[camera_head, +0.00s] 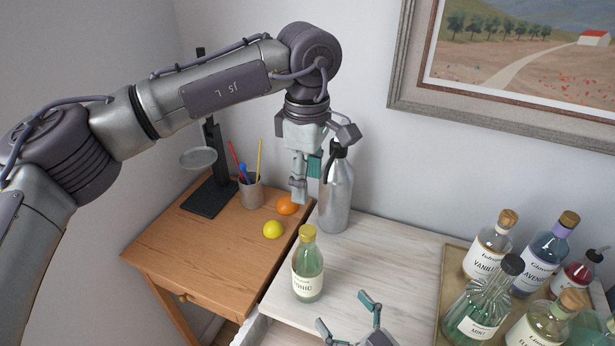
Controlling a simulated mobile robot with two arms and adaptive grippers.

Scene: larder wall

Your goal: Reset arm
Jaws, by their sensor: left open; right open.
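My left arm comes in from the left. My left gripper (305,185) is open and points down above the back of the table, close in front of the steel bottle (338,195). I cannot tell whether it touches the bottle. My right gripper (343,313) is open at the bottom edge, with only its fingers and part of its body showing. It is empty, to the right of and nearer than a green tonic bottle (308,270) with a yellow cap. The tonic bottle stands upright near the left edge of the pale wooden top (390,255).
A brown wooden table (185,245) at the left bears a lemon (273,230), an orange (287,205), a pencil cup (251,192) and a dark stand (210,197). Several corked bottles fill a tray (452,268) at the right. A framed painting (500,125) hangs behind.

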